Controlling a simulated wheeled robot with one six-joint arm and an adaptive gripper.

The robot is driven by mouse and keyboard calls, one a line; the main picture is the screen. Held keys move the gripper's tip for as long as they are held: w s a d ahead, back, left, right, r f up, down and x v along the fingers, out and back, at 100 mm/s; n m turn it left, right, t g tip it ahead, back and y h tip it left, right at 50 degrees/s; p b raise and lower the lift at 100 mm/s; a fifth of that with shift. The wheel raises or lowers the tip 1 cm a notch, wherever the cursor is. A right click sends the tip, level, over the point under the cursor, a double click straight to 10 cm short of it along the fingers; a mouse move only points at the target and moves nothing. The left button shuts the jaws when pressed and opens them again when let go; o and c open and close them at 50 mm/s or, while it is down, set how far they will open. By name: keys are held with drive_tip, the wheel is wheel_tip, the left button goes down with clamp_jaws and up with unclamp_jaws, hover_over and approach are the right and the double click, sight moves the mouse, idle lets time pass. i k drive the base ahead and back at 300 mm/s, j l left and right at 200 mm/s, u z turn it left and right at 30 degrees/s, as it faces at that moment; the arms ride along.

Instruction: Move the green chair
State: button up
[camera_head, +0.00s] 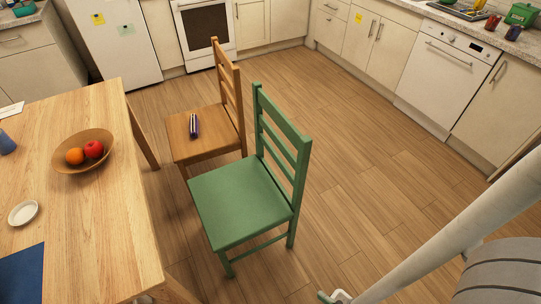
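The green chair (241,203) stands upright on the wooden floor in the middle of the view. Its seat faces left toward the table, and its slatted backrest is on the right side. Its seat looks bare. It stands in front of a brown wooden chair, and I cannot tell whether the two touch. My arm comes in from the right and runs down to the bottom edge, right of the green chair and apart from it in the picture.
The wooden table (108,242) is at left, with a fruit bowl (70,164) and a small white dish (23,213). The brown chair (204,133) holds a small dark cylinder (194,126). Cabinets and a dishwasher (446,76) line the back and right. Floor right of the green chair is clear.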

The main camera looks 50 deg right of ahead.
sight(239, 202)
drive_tip(key=i+l, duration=0.15)
drive_tip(key=l, duration=0.85)
drive_tip(key=i+l, duration=0.1)
drive_tip(key=l, duration=0.9)
drive_tip(key=i+l+u, duration=0.1)
drive_tip(key=l, duration=0.9)
drive_tip(key=i+l, duration=0.1)
drive_tip(key=l, duration=0.9)
drive_tip(key=i+l, duration=0.1)
drive_tip(key=l, duration=0.9)
